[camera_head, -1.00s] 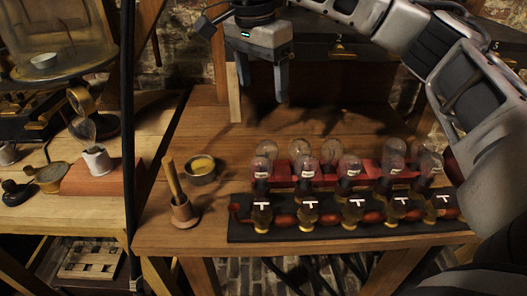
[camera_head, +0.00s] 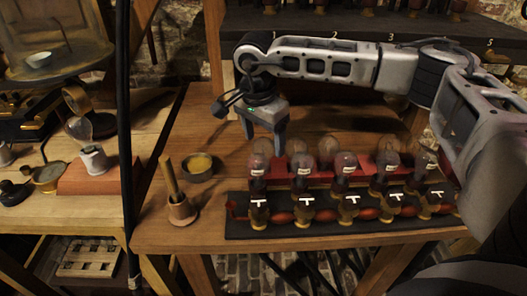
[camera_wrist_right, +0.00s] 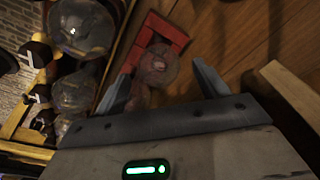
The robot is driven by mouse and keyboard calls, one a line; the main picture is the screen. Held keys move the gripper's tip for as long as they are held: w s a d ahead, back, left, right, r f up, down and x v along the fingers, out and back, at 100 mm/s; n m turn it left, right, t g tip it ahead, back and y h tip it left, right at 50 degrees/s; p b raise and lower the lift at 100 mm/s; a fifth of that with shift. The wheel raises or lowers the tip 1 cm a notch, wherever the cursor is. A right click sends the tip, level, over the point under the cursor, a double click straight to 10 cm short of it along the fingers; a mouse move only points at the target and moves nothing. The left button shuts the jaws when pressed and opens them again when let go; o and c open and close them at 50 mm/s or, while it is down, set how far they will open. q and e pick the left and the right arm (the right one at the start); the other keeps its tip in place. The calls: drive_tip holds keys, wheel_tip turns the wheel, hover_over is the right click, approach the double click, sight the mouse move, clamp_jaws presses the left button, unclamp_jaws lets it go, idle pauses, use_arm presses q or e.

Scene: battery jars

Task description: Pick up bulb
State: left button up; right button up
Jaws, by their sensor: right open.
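Several clear glass bulbs stand in rows at the front of the wooden bench; one front bulb (camera_head: 302,165) sits above a dark jar rack (camera_head: 330,229). Fainter bulbs show behind, by a red rack. My right gripper (camera_head: 264,142) points down, open, above the left end of the rows, close to a bulb there. In the right wrist view, a glass bulb (camera_wrist_right: 157,66) on the red rack (camera_wrist_right: 170,33) appears between the two spread fingers of my right gripper (camera_wrist_right: 161,84); contact cannot be told. My left gripper is out of view.
A mortar with pestle (camera_head: 181,209) and a small bowl (camera_head: 202,166) stand left of the racks. A dark numbered shelf (camera_head: 300,22) runs behind the bench. A wooden post (camera_wrist_right: 293,92) shows beside my right gripper. Bare bench lies behind the bulbs.

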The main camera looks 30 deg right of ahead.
drive_tip(key=shift+f, duration=0.15)
drive_tip(key=shift+c, duration=0.3)
drive_tip(key=c, duration=1.1)
